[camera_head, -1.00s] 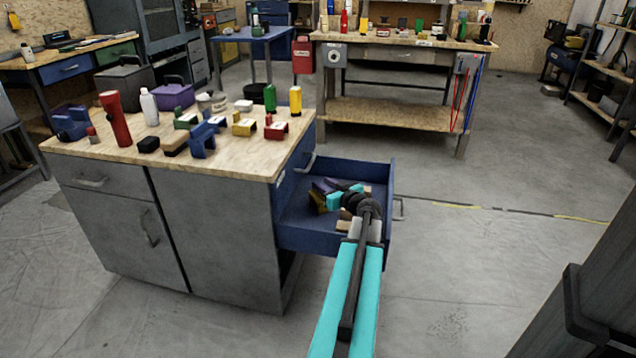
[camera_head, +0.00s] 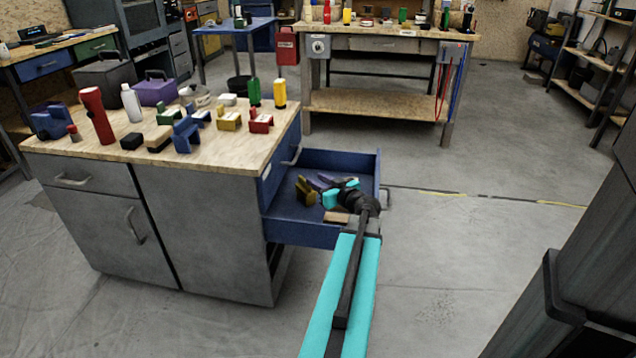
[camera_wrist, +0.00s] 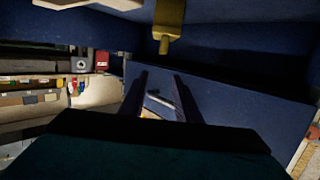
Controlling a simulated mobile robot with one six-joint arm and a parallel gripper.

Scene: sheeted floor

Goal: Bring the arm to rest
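My gripper (camera_head: 318,183) is low inside the open blue drawer (camera_head: 290,232) of the grey workbench, at the end of my turquoise arm. In the wrist view its two dark fingers (camera_wrist: 161,98) stand apart with nothing between them, so it is open. A yellow-brown piece (camera_head: 304,193) stands in the drawer to the left of the fingers. It also shows in the wrist view (camera_wrist: 168,25), above the fingers and apart from them. A small wooden block (camera_head: 337,218) lies near the drawer's front side, partly hidden by my arm.
The wooden worktop (camera_head: 90,146) beside the drawer holds several items, including a red flashlight (camera_head: 97,115), a white bottle (camera_head: 131,103) and a blue clamp-like piece (camera_head: 186,134). The drawer walls surround my gripper. Open floor (camera_head: 440,240) lies to the right.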

